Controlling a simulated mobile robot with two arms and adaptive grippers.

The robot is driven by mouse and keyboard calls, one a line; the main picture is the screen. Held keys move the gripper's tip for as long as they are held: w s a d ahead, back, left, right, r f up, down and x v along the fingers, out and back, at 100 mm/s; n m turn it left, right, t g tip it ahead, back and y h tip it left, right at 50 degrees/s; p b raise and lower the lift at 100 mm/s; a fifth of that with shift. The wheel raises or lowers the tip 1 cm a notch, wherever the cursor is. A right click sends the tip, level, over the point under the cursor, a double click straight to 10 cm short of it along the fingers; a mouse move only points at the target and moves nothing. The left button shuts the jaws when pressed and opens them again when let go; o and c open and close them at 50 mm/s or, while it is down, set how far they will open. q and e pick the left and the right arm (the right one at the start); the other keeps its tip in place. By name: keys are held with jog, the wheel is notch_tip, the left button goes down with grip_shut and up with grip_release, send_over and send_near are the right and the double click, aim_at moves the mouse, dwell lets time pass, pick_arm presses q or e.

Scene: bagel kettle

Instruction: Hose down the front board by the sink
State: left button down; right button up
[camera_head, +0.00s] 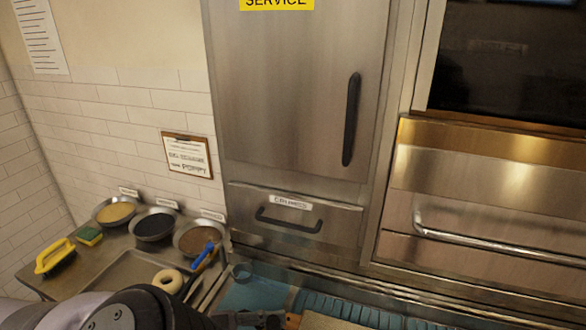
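No hose or sink shows in the head view, and I cannot tell which piece is the front board. A tan, board-like surface (328,322) is cut off by the bottom edge, right of centre. My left arm comes in at the lower left, with a pale link and a black joint. Dark parts at the bottom edge may belong to my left gripper (250,320); its fingers are too cut off to read. My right gripper is out of view.
A steel counter holds three bowls (116,211), a yellow brush (55,257), a sponge (89,236), a bagel (167,280) and a blue-handled tool (203,256). A blue mat (255,293) lies right of it. A steel cabinet (290,100) and oven-like unit (480,200) stand behind.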

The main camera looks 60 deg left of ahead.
pick_arm(q)
jog(key=s+a, duration=0.9)
jog(key=a, duration=0.3)
